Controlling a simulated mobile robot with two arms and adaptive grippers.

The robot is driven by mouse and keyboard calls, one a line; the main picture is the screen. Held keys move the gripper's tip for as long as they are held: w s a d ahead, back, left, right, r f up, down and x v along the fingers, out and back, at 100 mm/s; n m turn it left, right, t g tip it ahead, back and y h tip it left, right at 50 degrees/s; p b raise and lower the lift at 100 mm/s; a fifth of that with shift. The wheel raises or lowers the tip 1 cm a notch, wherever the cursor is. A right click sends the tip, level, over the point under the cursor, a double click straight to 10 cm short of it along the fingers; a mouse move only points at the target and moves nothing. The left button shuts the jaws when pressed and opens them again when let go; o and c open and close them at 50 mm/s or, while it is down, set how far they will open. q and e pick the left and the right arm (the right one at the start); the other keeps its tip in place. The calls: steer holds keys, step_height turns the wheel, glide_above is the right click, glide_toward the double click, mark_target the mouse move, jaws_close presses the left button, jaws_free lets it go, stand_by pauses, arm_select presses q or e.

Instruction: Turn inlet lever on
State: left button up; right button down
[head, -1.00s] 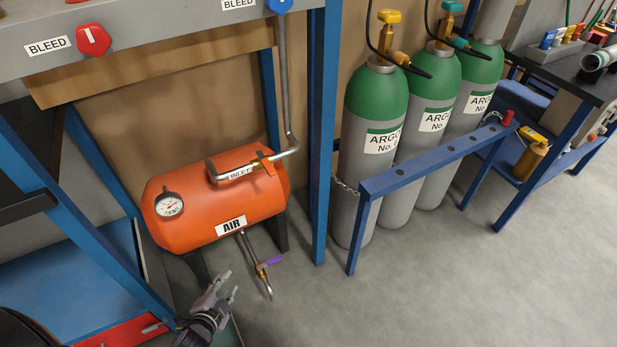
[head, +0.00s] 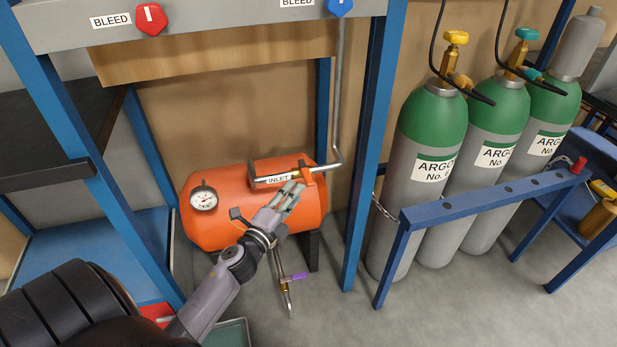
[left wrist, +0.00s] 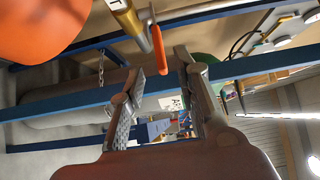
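The inlet lever (head: 305,176) is a small orange handle on the grey pipe marked INLET, above the orange air tank (head: 228,228). In the left wrist view the inlet lever (left wrist: 157,50) hangs from its pipe with brass fitting (left wrist: 126,17). My left gripper (head: 291,190) is in front of the tank, just below the lever. In the left wrist view my left gripper (left wrist: 159,70) is open, and the lever's end shows between the fingertips. I cannot tell whether they touch it. My right gripper is not in view.
Blue frame posts (head: 369,150) stand right of the tank. A purple-handled drain valve (head: 292,277) hangs below it. Argon cylinders (head: 425,165) stand behind a blue rail (head: 485,200) on the right. Grey floor (head: 440,320) lies open in front of the rail.

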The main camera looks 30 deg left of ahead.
mark_target(308, 176)
arm_select(q)
steer(key=w, duration=0.8)
steer(key=shift+w+a, duration=0.1)
steer(key=shift+a, duration=0.25)
jaws_close()
stand_by(0.4)
